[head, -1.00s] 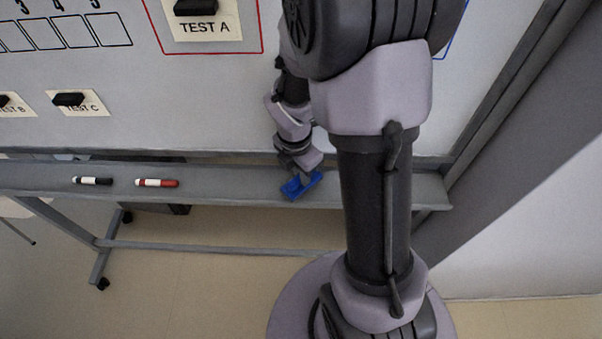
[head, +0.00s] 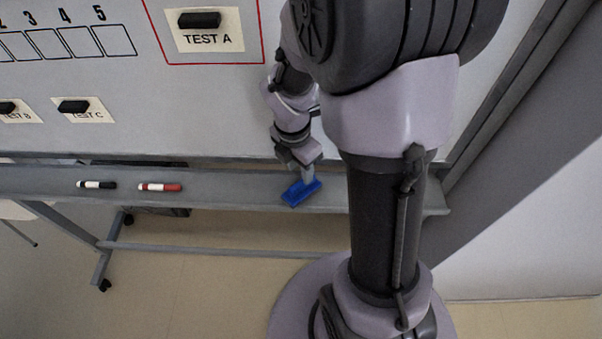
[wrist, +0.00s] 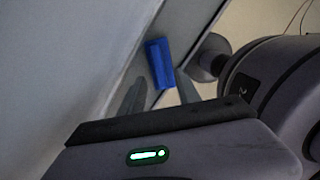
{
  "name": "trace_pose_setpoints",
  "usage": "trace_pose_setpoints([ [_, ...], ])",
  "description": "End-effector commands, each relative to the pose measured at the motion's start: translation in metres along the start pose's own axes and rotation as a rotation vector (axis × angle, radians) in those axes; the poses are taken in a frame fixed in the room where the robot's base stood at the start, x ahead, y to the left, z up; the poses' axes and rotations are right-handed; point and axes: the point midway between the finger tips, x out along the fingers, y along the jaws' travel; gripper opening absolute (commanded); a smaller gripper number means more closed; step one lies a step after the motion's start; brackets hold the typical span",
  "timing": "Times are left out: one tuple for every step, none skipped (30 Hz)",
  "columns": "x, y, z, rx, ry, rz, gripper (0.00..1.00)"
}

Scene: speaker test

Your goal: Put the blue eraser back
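The blue eraser (head: 301,192) lies on the grey ledge (head: 235,188) under the whiteboard, slightly slanted. It also shows in the wrist view (wrist: 160,62). My gripper (head: 306,176) is just above the eraser, pointing down. In the wrist view my gripper's two fingers (wrist: 160,82) stand apart, one on each side of the eraser's near end, and the eraser extends past their tips. A narrow gap shows beside the left finger; the right finger is very close to the eraser. I cannot tell whether it touches.
A black marker (head: 97,185) and a red marker (head: 160,187) lie farther left on the ledge. Black blocks sit at the TEST A (head: 199,20), TEST B (head: 8,107) and TEST C (head: 74,106) labels on the whiteboard (head: 200,120). The ledge between red marker and eraser is clear.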

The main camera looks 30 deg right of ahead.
Motion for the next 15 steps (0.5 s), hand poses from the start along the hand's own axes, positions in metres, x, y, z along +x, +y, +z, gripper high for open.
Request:
trace_pose_setpoints([
  [-0.02,0.001,0.001,0.0,-0.002,0.004,0.39],
  [-0.028,0.001,0.001,0.0,-0.002,0.004,0.39],
  [-0.038,0.001,0.001,0.0,-0.001,0.003,0.39],
  [-0.045,0.001,0.001,-0.001,-0.001,0.004,0.39],
  [-0.05,0.001,0.0,-0.001,0.0,0.002,0.39],
  [-0.057,0.001,0.0,0.0,0.0,0.002,0.39],
  [-0.061,0.001,0.0,0.0,0.0,0.001,0.39],
  [-0.064,0.001,0.0,-0.001,0.0,0.001,0.39],
  [-0.067,0.0,0.0,0.003,0.0,0.002,0.39],
  [-0.071,0.0,-0.002,0.022,0.001,0.007,0.39],
  [-0.077,0.0,-0.004,0.06,0.001,0.017,0.39],
  [-0.089,-0.002,-0.009,0.155,0.005,0.043,0.39],
  [-0.102,-0.004,-0.016,0.265,0.014,0.071,0.39],
  [-0.117,-0.007,-0.025,0.406,0.03,0.106,0.39],
  [-0.139,-0.013,-0.039,0.629,0.069,0.156,0.39],
])
